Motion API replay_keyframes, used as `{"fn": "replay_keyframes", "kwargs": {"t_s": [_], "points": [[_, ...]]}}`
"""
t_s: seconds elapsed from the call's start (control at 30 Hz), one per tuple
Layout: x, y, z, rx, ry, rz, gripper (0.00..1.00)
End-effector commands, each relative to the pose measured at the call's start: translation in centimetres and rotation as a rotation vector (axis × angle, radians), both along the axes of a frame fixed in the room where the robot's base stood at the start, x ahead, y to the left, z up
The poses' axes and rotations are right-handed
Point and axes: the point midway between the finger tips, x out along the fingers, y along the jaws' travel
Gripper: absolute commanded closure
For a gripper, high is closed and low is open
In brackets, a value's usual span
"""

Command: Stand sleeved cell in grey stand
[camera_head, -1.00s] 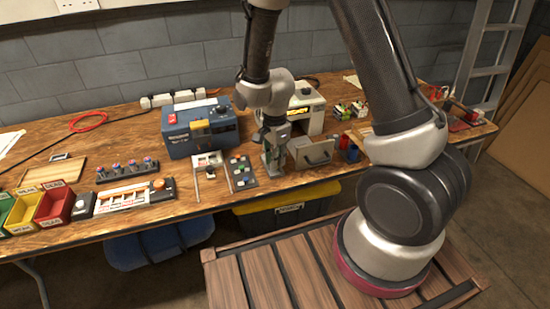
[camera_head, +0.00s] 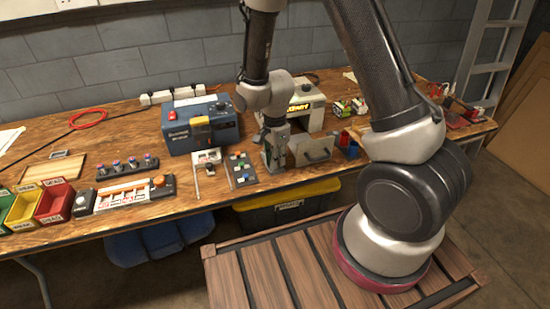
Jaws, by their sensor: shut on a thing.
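I cannot pick out the grey stand for certain. A dark grey strip (camera_head: 128,170) at the left holds several upright pieces with purple tops.
A blue box-shaped device (camera_head: 190,142) stands behind and left of my gripper. A grey upright plate with a handle (camera_head: 312,152) is close on its right, before a cream machine (camera_head: 305,105). Red (camera_head: 54,203) and yellow bins sit at the left. Bare wood lies near the front edge.

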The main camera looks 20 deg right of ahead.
Motion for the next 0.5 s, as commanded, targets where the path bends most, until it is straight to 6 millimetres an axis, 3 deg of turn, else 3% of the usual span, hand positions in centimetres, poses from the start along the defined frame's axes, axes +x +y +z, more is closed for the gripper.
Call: {"fn": "replay_keyframes", "kwargs": {"t_s": [0.5], "points": [[-0.01,0.0,-0.41,0.0,0.001,0.0,1.0]]}}
